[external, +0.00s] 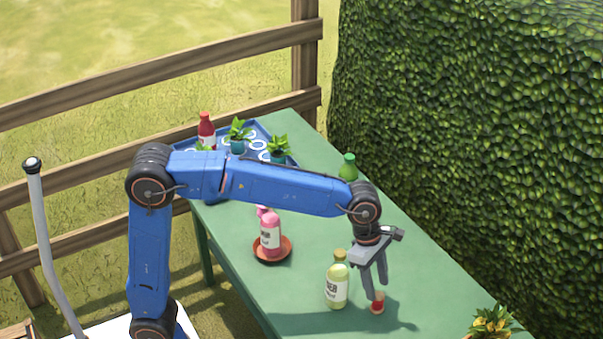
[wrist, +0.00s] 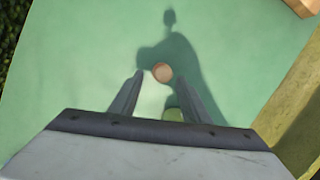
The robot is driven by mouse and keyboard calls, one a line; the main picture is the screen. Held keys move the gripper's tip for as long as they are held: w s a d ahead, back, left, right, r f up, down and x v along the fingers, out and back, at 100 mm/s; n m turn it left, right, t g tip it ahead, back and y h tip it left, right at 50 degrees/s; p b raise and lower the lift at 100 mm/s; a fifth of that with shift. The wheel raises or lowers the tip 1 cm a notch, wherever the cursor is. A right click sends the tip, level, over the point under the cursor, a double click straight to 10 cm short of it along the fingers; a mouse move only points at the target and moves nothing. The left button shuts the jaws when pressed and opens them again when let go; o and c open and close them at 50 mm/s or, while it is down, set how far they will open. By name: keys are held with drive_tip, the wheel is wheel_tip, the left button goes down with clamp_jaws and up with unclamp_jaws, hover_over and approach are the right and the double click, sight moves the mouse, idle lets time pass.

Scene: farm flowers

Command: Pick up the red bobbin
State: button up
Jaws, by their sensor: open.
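The red bobbin (external: 377,303) stands on the green table, just right of a pale yellow-green bottle. In the wrist view the bobbin (wrist: 162,73) shows as a small round tan top, just beyond the fingertips and between their lines. My gripper (external: 376,292) points down at the bobbin with its fingers apart. In the wrist view my gripper (wrist: 160,82) is open and nothing is held. I cannot tell the exact height of the fingertips above the table.
The pale bottle (external: 337,285) stands close left of my gripper. A pink bottle (external: 270,236) stands on a red saucer (external: 284,255). A green bottle (external: 348,168), a blue tray (external: 262,129) and a yellow-flowered pot (external: 490,325) are farther off. A hedge borders the table's right side.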

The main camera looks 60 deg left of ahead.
sight(378, 294)
drive_tip(key=shift+x, duration=2.7)
drive_tip(key=shift+s+d, duration=0.1)
drive_tip(key=shift+s, duration=0.1)
drive_tip(key=c, duration=1)
